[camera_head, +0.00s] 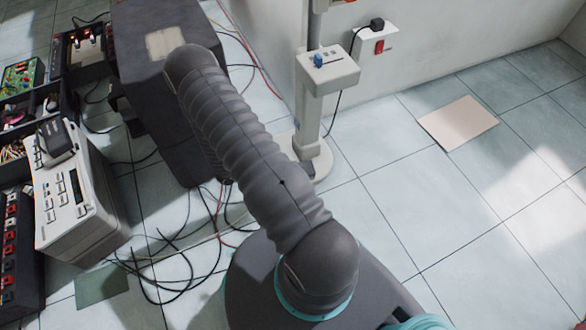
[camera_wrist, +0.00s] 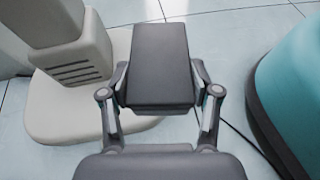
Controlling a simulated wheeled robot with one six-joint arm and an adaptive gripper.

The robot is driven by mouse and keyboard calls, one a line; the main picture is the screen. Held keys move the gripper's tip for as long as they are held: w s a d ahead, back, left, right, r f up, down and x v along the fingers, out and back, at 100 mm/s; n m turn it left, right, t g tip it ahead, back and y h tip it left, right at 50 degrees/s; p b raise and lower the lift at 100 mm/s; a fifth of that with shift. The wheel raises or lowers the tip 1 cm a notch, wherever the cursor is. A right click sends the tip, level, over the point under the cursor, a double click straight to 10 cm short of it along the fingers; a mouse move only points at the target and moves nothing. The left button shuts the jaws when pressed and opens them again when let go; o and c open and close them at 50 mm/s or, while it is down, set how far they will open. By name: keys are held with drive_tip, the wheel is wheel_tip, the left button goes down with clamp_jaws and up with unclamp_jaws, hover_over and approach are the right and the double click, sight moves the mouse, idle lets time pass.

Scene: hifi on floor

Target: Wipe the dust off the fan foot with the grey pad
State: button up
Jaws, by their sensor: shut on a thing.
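The fan foot (camera_head: 318,158) is a pale beige rounded base under the fan's column in the head view, partly hidden by my arm. In the wrist view the foot (camera_wrist: 55,125) lies at the left, with the column's vented lower part standing on it. No dust can be made out on it. My gripper (camera_wrist: 160,80) is shut on the dark grey pad (camera_wrist: 160,55), holding it between its two fingers. The pad overlaps the foot's right edge in the wrist view; I cannot tell whether they touch. The head view hides gripper and pad behind my arm.
A large dark box (camera_head: 150,85) stands left of the fan. A beige device (camera_head: 80,215) and crates of parts line the left side. Loose cables (camera_head: 180,245) lie on the floor. A flat tan sheet (camera_head: 458,122) lies right on otherwise clear tiles. A wall stands behind.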

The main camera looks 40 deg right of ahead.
wheel_tip(320, 180, down, 4)
drive_tip(key=shift+f+b, duration=0.2)
drive_tip(key=shift+b, duration=0.9)
drive_tip(key=shift+d+f, duration=0.15)
drive_tip(key=shift+c, duration=0.5)
drive_tip(key=shift+s+d+f, duration=0.1)
drive_tip(key=shift+s+d, duration=0.15)
drive_tip(key=shift+d, duration=0.7)
drive_tip(key=shift+s+d+f, duration=0.1)
drive_tip(key=shift+s+d, duration=0.15)
drive_tip(key=shift+d, duration=0.65)
drive_tip(key=a, duration=0.2)
drive_tip(key=w+a, duration=0.1)
drive_tip(key=a, duration=0.1)
drive_tip(key=shift+r+p, duration=2.35)
drive_tip(key=shift+r, duration=1.8)
drive_tip(key=shift+f, duration=0.1)
